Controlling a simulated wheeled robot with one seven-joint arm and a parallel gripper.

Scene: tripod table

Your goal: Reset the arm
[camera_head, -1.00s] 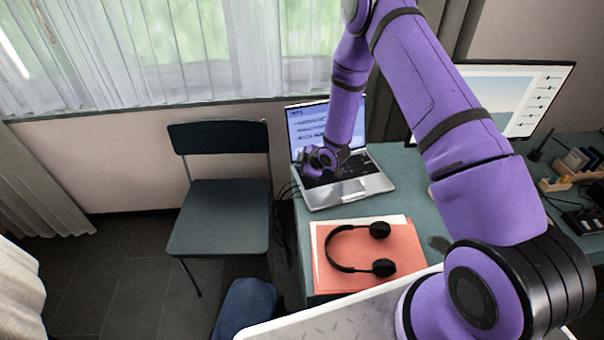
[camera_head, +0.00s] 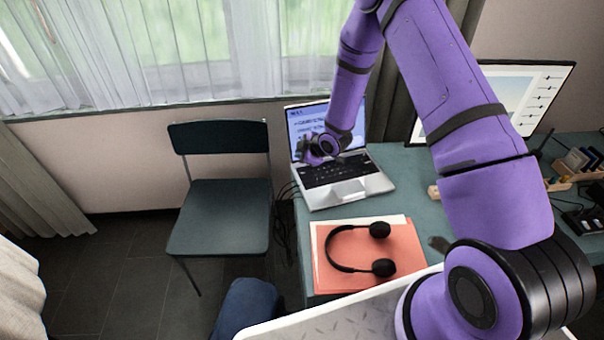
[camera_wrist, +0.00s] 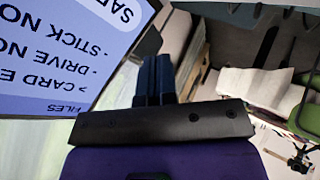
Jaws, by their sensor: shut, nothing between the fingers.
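My purple arm reaches over the desk from the right in the head view. My gripper (camera_head: 306,150) is in front of the laptop screen, above the left part of the keyboard. In the wrist view its two dark fingers (camera_wrist: 154,78) lie side by side, shut with nothing between them. The laptop (camera_head: 345,178) stands open on the desk. Its lit screen with large text (camera_wrist: 65,50) shows upside down at the left of the wrist view, close to the fingers. I cannot tell whether the gripper touches the laptop.
Black headphones (camera_head: 340,250) lie on red folders (camera_head: 395,272) at the desk's near left. A monitor (camera_head: 525,90) stands at the back right, close to my arm. Small items (camera_head: 580,170) crowd the desk's right. A dark chair (camera_head: 220,215) stands left of the desk.

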